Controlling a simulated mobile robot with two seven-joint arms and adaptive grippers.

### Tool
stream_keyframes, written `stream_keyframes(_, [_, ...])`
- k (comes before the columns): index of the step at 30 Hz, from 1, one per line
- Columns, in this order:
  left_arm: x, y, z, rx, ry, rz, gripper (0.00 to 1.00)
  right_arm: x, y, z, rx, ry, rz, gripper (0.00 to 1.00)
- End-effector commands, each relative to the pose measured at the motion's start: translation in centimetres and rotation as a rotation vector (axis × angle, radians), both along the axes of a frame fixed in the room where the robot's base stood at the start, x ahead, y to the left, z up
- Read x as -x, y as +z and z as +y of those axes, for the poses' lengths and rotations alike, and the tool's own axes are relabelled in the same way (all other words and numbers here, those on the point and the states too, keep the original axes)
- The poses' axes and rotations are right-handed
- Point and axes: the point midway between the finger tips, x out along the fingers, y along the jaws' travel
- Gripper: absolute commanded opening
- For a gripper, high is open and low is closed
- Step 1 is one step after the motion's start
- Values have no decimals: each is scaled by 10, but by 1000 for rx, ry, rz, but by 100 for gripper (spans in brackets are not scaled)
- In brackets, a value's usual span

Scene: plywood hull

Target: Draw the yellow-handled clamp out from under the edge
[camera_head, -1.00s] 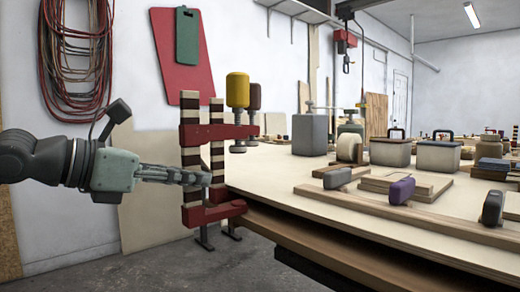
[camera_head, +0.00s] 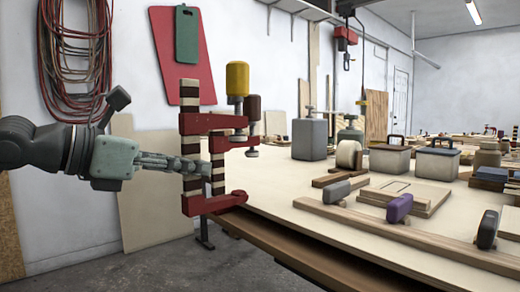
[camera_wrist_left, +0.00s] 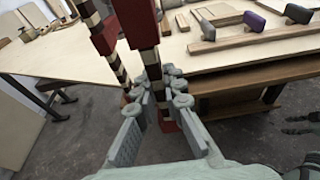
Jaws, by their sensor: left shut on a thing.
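The yellow-handled clamp (camera_head: 237,78) has a striped bar and red jaws and stands upright at the left corner of the workbench (camera_head: 300,190). My left gripper (camera_head: 198,167) comes in from the left and is shut on its striped bar, between the upper and lower jaws. In the left wrist view the gripper fingers (camera_wrist_left: 160,92) close around the bar, with a red lower jaw (camera_wrist_left: 168,126) below them. The lower jaw's tip shows near the bench corner in the head view; I cannot tell whether it is clear of the edge.
A second clamp with a dark red handle (camera_head: 253,104) stands close behind, its striped bar partly hidden. Planks, a purple-handled clamp (camera_head: 399,208) and a grey canister (camera_head: 310,139) are on the bench. Open floor (camera_head: 170,266) lies left of the bench.

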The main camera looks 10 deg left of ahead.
Motion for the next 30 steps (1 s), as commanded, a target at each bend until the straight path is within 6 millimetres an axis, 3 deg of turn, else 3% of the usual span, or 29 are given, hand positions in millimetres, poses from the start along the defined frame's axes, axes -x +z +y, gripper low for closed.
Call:
stream_keyframes(1, [0, 12, 0, 2, 0, -5, 0, 0, 9, 0, 0, 0, 0, 40])
stream_keyframes(30, [0, 105, 0, 3, 0, -5, 0, 0, 89, 0, 0, 0, 0, 40])
